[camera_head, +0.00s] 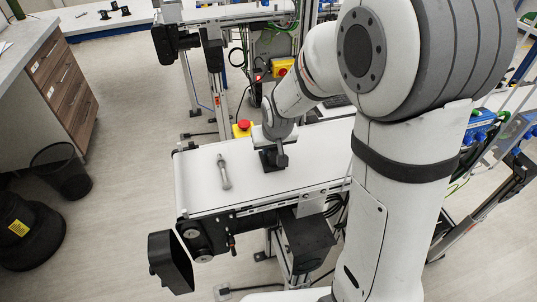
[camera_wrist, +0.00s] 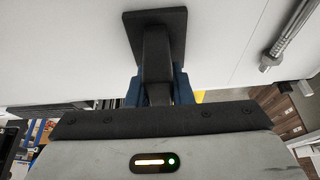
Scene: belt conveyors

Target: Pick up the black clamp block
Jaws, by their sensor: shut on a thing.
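The black clamp block (camera_head: 269,163) is on the white conveyor belt (camera_head: 200,200), right of a metal rod. In the wrist view the clamp block (camera_wrist: 157,52) shows a flat square plate and a post. My gripper (camera_wrist: 155,88) has blue fingers on both sides of the post and is shut on it. In the head view my gripper (camera_head: 272,146) is low over the belt, partly covering the block. I cannot tell whether the block's plate touches the belt.
The metal rod (camera_head: 223,171) lies on the belt to the left, and also shows in the wrist view (camera_wrist: 289,35). A red emergency button (camera_head: 243,125) on a yellow box stands behind the belt. A second conveyor (camera_head: 235,12) is farther back. The belt's near left end is clear.

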